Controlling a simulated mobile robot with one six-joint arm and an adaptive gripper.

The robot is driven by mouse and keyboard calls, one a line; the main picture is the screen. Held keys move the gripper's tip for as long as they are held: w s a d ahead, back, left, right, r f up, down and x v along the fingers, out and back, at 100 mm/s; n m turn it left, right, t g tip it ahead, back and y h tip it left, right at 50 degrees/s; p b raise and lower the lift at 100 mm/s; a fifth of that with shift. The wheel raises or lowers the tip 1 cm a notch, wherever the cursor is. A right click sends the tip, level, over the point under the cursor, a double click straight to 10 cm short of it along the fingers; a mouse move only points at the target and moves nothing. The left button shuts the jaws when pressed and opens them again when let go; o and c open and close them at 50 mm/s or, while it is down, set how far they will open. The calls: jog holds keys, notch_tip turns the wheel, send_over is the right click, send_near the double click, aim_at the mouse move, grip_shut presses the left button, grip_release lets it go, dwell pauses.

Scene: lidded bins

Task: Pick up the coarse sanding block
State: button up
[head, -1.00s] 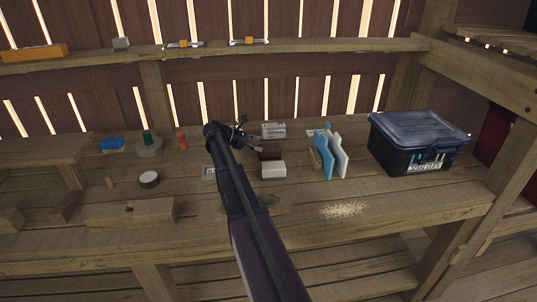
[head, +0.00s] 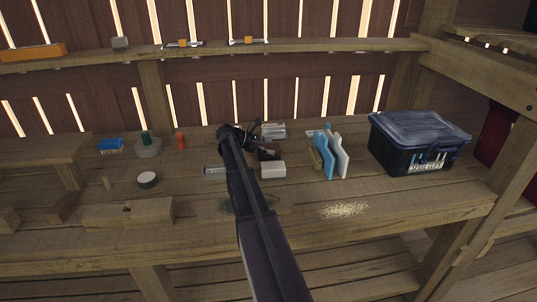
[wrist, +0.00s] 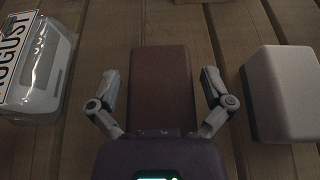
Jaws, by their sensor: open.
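A reddish-brown block (wrist: 162,85), which looks like a sanding block, lies on the bench. In the wrist view it sits between the two fingers of my gripper (wrist: 162,95), which is open with a gap on each side. In the head view the brown block (head: 270,154) is partly hidden by my gripper (head: 265,138), which is just above or beside it. A second block (wrist: 284,88), off-white on top with a dark underside, lies to the right in the wrist view and in front in the head view (head: 273,169). I see no grit marking on either.
A clear package labelled AUGUST (wrist: 42,65) lies left of the brown block in the wrist view. Blue and white upright pieces (head: 334,155) and a dark lidded bin (head: 416,145) stand to the right. A sawdust patch (head: 344,210) lies on the clear front bench.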

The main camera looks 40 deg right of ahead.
aim_at(271, 146)
dwell(0.4)
jog(key=c, duration=1)
jog(key=shift+r, duration=0.25)
notch_tip(271, 146, up, 10)
jog(key=p, duration=1)
jog(key=shift+f, duration=0.2)
